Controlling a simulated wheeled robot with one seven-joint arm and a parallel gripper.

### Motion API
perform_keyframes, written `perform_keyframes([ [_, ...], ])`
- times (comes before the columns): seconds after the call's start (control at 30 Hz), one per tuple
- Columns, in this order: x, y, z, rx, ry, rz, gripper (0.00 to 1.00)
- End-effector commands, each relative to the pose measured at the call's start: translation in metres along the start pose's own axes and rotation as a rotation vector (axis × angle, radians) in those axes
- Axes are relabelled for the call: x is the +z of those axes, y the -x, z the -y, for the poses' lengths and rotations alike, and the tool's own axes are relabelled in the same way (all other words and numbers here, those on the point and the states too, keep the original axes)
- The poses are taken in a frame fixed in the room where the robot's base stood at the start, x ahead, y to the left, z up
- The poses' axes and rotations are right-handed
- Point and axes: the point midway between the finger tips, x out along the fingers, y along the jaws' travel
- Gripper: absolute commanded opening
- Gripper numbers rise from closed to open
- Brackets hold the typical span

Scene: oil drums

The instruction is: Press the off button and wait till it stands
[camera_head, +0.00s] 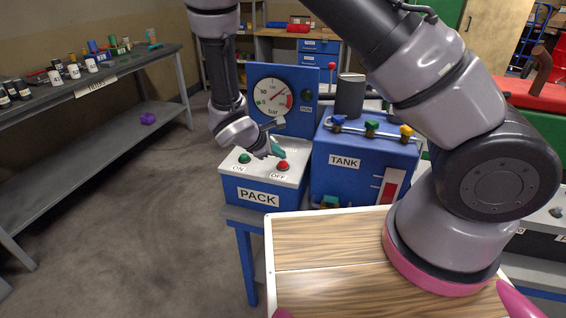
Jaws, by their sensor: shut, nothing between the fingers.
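The blue PACK box (262,193) has a pale sloped top. A green button (244,158) marked ON is on its left and a red button (283,166) marked OFF on its right. My gripper (279,152) is shut and empty, low over the box top, just behind the red button in the picture. I cannot tell whether it touches anything. Behind it stands a blue panel with a round bar gauge (271,97). The gauge needle points to the upper right, by the red zone. A dark RUN lamp (306,95) is beside the gauge.
The blue TANK box (345,176) with coloured valve handles and a dark cylinder (350,96) stands right of the PACK box. A grey shelf table (110,72) with small bottles is at the left. The floor (130,210) between is clear.

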Motion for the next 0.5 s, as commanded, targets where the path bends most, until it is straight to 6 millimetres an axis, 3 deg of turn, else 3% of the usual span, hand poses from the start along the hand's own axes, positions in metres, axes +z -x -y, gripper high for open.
perform_keyframes([
  [0.5,0.0061,0.0085,-0.0066,0.001,-0.002,0.000,0.00],
])
